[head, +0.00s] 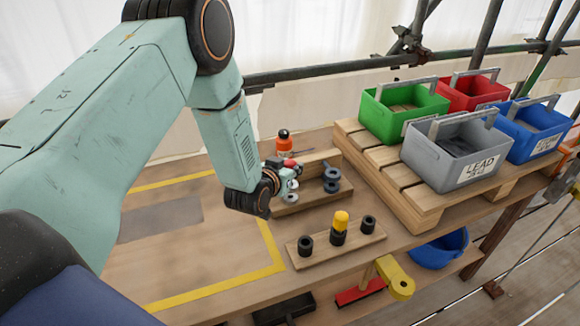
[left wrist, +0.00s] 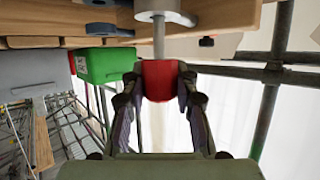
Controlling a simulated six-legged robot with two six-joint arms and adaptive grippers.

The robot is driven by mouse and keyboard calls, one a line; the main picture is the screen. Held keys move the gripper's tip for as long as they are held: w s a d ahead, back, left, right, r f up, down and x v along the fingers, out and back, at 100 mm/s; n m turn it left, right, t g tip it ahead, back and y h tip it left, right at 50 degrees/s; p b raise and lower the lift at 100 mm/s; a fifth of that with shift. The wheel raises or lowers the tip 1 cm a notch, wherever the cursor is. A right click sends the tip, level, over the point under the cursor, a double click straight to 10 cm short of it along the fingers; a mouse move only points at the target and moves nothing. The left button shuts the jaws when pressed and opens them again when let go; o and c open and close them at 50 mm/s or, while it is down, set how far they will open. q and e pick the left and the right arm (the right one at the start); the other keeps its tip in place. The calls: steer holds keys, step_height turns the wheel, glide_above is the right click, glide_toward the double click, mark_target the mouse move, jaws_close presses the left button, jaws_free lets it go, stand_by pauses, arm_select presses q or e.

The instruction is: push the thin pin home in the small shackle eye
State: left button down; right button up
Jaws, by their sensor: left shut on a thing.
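My left gripper (head: 287,172) is shut on the red head of the thin pin (left wrist: 158,80); the red also shows in the head view. In the left wrist view the pin's thin grey shaft runs from the red head to a light grey round eye (left wrist: 170,17). A length of shaft is bare between head and eye. How deep the tip sits is hidden. In the head view light grey rings (head: 292,196) show beside the gripper, at the wooden stand (head: 312,196). A larger dark grey shackle (head: 331,180) is on the stand to the right. My right gripper is not in view.
A wooden block (head: 365,236) with black sockets and a yellow-topped piece (head: 340,221) lies in front. An orange bottle (head: 284,142) stands behind the gripper. A pallet (head: 395,186) with green, red, grey and blue bins is at right.

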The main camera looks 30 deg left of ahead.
arm_select(q)
steer(key=shift+f+b, duration=1.35)
steer(key=shift+f, duration=0.45)
steer(key=c, duration=0.9)
jaws_free()
steer(key=shift+c, duration=0.2)
steer(key=v, duration=1.2)
